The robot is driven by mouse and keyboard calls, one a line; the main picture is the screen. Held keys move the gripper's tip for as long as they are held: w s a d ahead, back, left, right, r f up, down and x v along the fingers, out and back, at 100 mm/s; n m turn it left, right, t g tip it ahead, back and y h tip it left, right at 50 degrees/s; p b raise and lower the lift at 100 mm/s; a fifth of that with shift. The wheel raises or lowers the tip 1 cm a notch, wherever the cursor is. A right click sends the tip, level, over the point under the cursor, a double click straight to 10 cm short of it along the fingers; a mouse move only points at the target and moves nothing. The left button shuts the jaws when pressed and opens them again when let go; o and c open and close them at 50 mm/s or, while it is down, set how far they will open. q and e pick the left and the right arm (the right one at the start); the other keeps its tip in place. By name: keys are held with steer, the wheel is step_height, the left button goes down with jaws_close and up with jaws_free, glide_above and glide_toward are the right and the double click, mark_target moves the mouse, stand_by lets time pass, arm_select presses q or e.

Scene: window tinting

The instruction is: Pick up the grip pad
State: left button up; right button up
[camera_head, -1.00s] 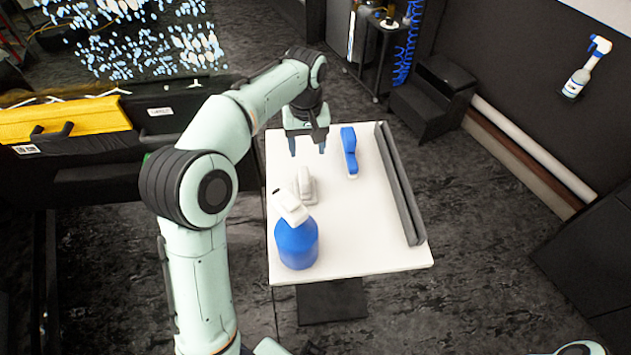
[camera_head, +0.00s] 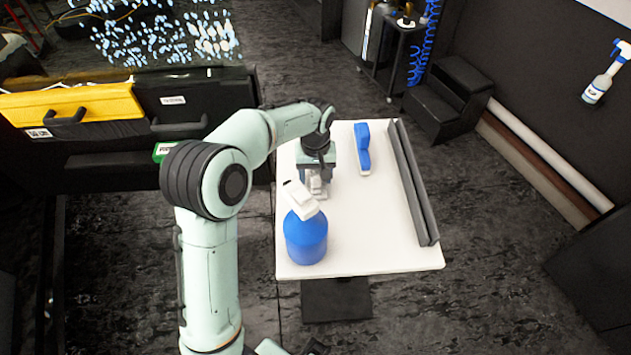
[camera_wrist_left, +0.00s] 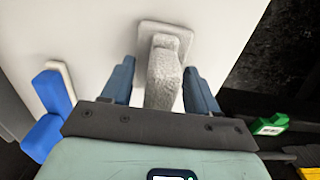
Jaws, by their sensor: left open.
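The grip pad, a pale grey block with a raised speckled handle on a flat plate, lies on the white table (camera_head: 360,225). In the left wrist view the grip pad (camera_wrist_left: 163,75) stands between the two blue fingers of my left gripper (camera_wrist_left: 160,88), with a gap on each side. In the head view my left gripper (camera_head: 316,192) is low over the table and partly hides the pad (camera_head: 316,184). My left gripper is open and holds nothing.
A blue spray bottle with a white head (camera_head: 306,238) stands just in front of my left gripper. A blue-and-white brush-like tool (camera_head: 362,150) lies to the right. A long dark grey rail (camera_head: 413,185) lines the table's right edge. The table's front right is clear.

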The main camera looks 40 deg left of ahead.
arm_select(q)
jaws_close()
steer(key=shift+r, duration=0.1)
step_height(320, 180, up, 20)
steer(key=p, duration=0.3)
steer(key=shift+p, duration=0.3)
arm_select(e)
steer(key=w+r, duration=0.2)
steer(key=r, duration=0.2)
steer(key=shift+w+r, duration=0.2)
steer(key=shift+w, duration=0.2)
